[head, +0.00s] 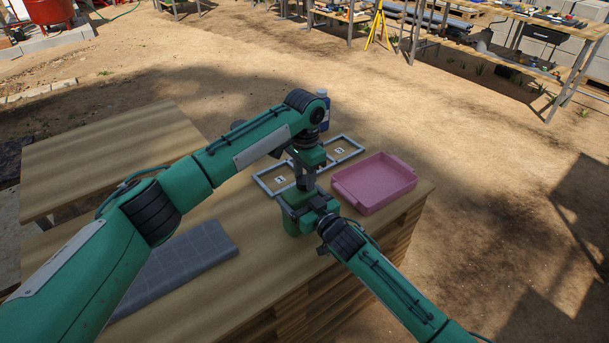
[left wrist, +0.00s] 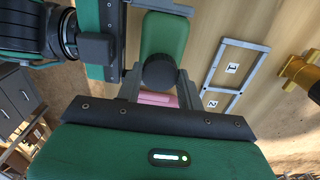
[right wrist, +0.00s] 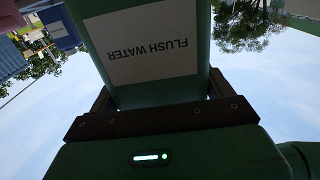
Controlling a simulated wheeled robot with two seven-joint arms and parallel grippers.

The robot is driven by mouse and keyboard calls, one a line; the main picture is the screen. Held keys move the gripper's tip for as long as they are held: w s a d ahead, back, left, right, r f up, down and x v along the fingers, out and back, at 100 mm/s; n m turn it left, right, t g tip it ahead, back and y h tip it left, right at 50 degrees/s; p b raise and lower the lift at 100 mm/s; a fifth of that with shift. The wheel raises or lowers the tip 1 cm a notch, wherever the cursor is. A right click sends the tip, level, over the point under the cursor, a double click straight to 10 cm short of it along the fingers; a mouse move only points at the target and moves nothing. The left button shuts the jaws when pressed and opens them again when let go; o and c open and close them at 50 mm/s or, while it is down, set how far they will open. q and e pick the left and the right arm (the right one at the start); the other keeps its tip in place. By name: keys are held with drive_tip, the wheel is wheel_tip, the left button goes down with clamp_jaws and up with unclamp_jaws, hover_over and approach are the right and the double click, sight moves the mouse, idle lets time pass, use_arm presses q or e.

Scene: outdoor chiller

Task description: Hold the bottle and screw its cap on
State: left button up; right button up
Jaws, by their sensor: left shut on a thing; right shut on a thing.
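A green bottle (head: 293,225) stands near the front edge of the wooden table in the head view. Its white "FLUSH WATER" label (right wrist: 152,50) faces the right wrist camera. My right gripper (head: 309,205) is shut on the bottle's body from the right. My left gripper (head: 304,183) points down above the bottle. In the left wrist view its fingers are shut on a dark round cap (left wrist: 160,72), in line with the green bottle (left wrist: 165,35) beyond. Whether the cap touches the neck or is threaded cannot be told; the neck is hidden.
A pink tray (head: 345,195) sits right of the bottle. Grey frames marked 1 (head: 259,184) and 2 (head: 358,143) lie behind it. A dark blue bottle (head: 326,101) stands at the back, partly behind my left arm. A grey mat (head: 185,262) lies at the left.

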use_arm(q)
drive_tip(key=m, duration=1.2)
drive_tip(key=shift+m, duration=0.3)
drive_tip(key=m, duration=1.5)
drive_tip(key=shift+m, duration=0.4)
drive_tip(key=m, duration=0.3)
